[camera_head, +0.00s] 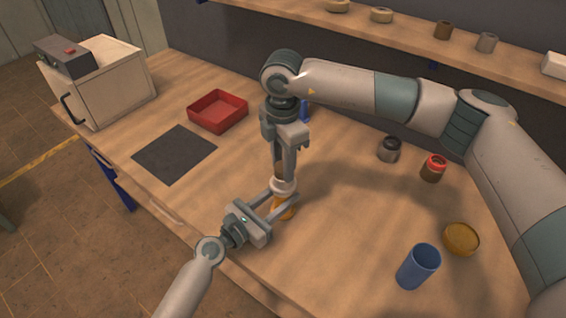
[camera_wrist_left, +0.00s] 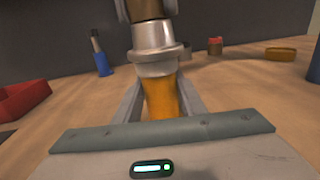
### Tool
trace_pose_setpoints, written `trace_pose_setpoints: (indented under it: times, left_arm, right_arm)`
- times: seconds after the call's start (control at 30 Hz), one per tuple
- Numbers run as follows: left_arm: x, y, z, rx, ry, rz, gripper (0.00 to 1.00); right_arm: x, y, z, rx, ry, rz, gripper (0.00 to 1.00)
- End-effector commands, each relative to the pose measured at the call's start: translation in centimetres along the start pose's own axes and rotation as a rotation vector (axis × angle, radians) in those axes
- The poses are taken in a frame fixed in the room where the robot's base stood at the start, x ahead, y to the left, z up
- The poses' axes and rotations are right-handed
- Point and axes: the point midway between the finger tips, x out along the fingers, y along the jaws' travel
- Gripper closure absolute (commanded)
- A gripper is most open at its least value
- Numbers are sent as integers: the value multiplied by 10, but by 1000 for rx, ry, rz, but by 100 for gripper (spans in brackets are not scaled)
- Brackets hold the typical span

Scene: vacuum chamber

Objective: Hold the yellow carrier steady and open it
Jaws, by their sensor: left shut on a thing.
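The yellow carrier (camera_wrist_left: 163,98) stands upright on the table, with a pale grey collar (camera_wrist_left: 157,50) and a brown part (camera_wrist_left: 150,10) above it. In the head view its yellow body (camera_head: 287,212) is partly hidden by my left gripper (camera_head: 279,202). My left gripper is shut on the yellow body, low down, with one finger on each side. My right gripper (camera_head: 284,172) points straight down from above, its fingers beside the brown part over the collar. I cannot tell whether they press on it.
A red tray (camera_head: 218,122) and dark mat (camera_head: 174,154) lie left, by a white box machine (camera_head: 115,85). A blue cup (camera_head: 418,267), yellow round dish (camera_head: 461,239), red-topped jar (camera_head: 433,168) and dark jar (camera_head: 389,149) stand right.

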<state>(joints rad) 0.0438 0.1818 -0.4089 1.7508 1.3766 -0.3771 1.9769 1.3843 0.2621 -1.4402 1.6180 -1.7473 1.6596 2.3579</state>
Motion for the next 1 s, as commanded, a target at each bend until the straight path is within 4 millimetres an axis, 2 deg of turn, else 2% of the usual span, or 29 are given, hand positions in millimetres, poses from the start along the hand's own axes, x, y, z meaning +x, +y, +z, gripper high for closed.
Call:
trace_pose_setpoints:
  times: [0.27, 1.0]
  left_arm:
    - [0, 0, -1, 0, 2, 1, 100]
    - [0, 0, -1, 0, 2, 1, 100]
  right_arm:
    - [0, 0, 0, -93, 0, 0, 95]
    - [-1, 0, 0, -1199, -1, -1, 95]
